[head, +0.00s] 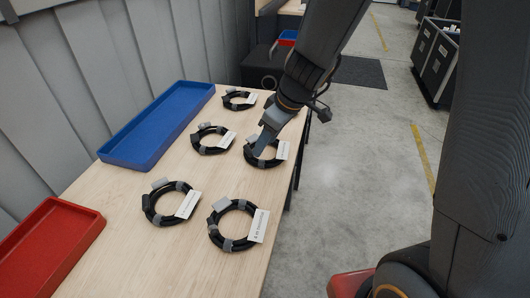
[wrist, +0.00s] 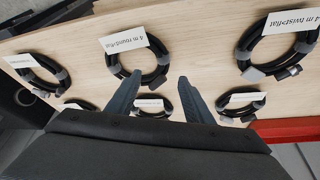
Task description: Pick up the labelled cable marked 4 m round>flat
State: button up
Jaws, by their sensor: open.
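The cable marked 4 m round>flat is a black coil (wrist: 122,66) with a white label (wrist: 125,40) in the upper middle of the wrist view. It matches the coil (head: 264,163) on the right side of the table in the head view, partly hidden by my gripper. My gripper (wrist: 160,76) is open and empty, its two fingers pointing at the table near this coil's lower right. In the head view my gripper (head: 262,146) is over the coil; I cannot tell whether it touches it.
Several similar labelled coils lie around, including one marked 4 m twist>flat (wrist: 248,38) and one beside it in the head view (head: 208,150). A blue tray (head: 150,150) and a red tray (head: 85,235) stand along the wall side of the wooden table (head: 120,240).

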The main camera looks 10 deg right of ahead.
aim_at(255, 158)
jog(key=shift+a+x, duration=0.2)
jog(key=shift+x, duration=3.25)
jog(key=shift+s+r, duration=0.1)
jog(key=shift+c, duration=0.4)
grip_shut()
